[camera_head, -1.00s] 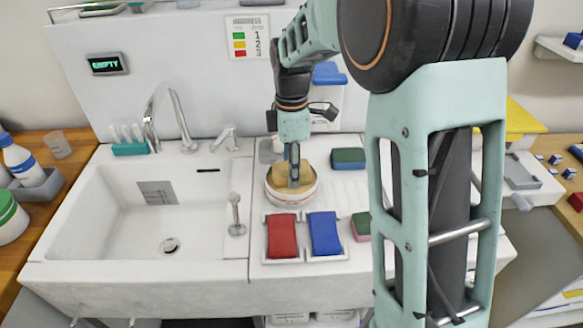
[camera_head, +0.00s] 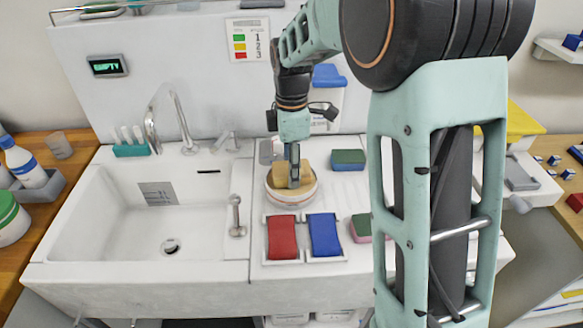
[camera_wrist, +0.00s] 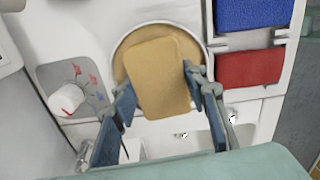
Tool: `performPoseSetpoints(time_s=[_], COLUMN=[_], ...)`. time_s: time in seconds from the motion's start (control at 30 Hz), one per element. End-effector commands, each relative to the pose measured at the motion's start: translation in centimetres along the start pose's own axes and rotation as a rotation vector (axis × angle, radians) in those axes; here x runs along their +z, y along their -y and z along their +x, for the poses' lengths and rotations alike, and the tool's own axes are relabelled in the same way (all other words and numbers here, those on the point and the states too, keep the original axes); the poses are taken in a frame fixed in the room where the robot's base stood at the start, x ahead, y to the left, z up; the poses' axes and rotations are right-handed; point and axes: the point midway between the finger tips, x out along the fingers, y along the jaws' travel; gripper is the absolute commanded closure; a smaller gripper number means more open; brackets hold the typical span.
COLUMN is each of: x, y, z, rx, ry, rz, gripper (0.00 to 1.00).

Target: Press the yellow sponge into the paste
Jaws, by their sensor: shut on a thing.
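The yellow sponge (camera_head: 280,174) is held between the fingers of my gripper (camera_head: 293,172) over the round white tub (camera_head: 291,199). In the wrist view the sponge (camera_wrist: 160,78) lies across the tub's opening, with the gripper fingers (camera_wrist: 158,95) on either side of it. A tan surface, likely the paste (camera_wrist: 124,66), shows inside the rim beside the sponge. The sponge's underside is hidden, so I cannot tell how firmly it touches the paste.
A red pad (camera_head: 282,238) and a blue pad (camera_head: 325,235) lie in a white tray in front of the tub. Green-topped sponges (camera_head: 348,159) lie to the right. The sink (camera_head: 150,215) is at left, with a small upright fitting (camera_head: 236,215) near its edge.

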Motion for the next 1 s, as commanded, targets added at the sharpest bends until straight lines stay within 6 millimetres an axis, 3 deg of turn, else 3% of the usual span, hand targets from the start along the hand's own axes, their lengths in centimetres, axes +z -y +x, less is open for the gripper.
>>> performPoseSetpoints(time_s=[0.7,1.0], x=[0.0,0.0], y=[-0.1,-0.1], z=[-6.2,-6.2], rx=[0.003,0.003], ry=[-0.001,0.0], rz=[0.001,0.0], gripper=[0.79,0.79])
